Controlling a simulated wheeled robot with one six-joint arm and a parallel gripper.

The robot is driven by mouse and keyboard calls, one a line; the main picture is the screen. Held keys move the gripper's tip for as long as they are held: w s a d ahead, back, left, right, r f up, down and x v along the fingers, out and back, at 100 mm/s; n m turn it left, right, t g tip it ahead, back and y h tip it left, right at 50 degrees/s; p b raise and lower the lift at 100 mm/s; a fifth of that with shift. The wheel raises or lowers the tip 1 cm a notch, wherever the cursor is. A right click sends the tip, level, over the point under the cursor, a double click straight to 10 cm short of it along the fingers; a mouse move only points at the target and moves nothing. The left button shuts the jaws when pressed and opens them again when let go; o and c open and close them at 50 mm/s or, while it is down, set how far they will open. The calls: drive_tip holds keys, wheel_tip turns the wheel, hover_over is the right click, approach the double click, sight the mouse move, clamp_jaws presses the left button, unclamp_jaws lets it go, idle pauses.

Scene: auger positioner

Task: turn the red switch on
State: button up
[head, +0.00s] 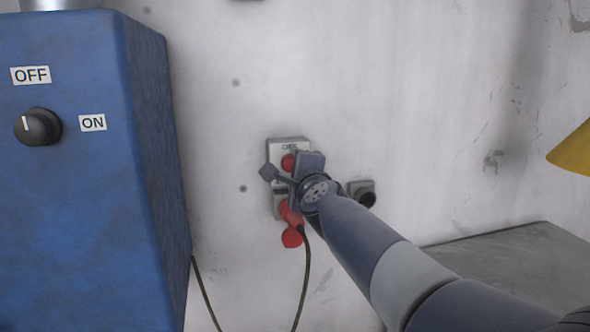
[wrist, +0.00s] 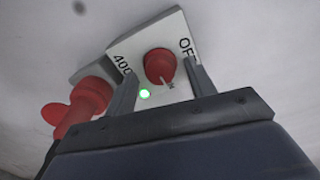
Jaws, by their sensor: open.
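The red switch (head: 288,162) is a round knob on a pale wall box (head: 287,145). In the wrist view the red knob (wrist: 159,64) shows between the two fingertips of my gripper (wrist: 163,70). The gripper is open, one finger on each side of the knob; I cannot tell whether either finger touches it. "OFF" lettering and a "400" marking are on the pale plate (wrist: 180,36), and a green light (wrist: 144,94) glows by the knob. In the head view my gripper (head: 290,170) partly covers the box.
A red plug (head: 291,236) with a dark cable sits below the switch; it also shows in the wrist view (wrist: 88,98). A grey socket (head: 363,192) is to the right. A blue cabinet (head: 80,210) with a black OFF/ON knob (head: 40,127) stands left. A grey surface (head: 520,265) lies lower right.

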drive_tip(key=p+v, duration=0.1)
drive_tip(key=v, duration=0.9)
drive_tip(key=shift+s, duration=0.35)
drive_tip(key=shift+d, duration=0.1)
drive_tip(key=b+x, duration=0.1)
drive_tip(key=x, duration=0.9)
drive_tip(key=shift+w, duration=0.4)
drive_tip(key=n+p, duration=0.2)
drive_tip(key=n, duration=0.4)
drive_tip(key=n+p, duration=0.1)
drive_tip(key=n, duration=0.5)
drive_tip(key=n+p, duration=0.2)
drive_tip(key=n, duration=0.3)
drive_tip(key=shift+a+n+p, duration=0.25)
drive_tip(key=shift+n+p, duration=0.1)
drive_tip(key=shift+n, duration=0.05)
idle(0.7)
drive_tip(key=shift+s, duration=0.1)
idle(0.3)
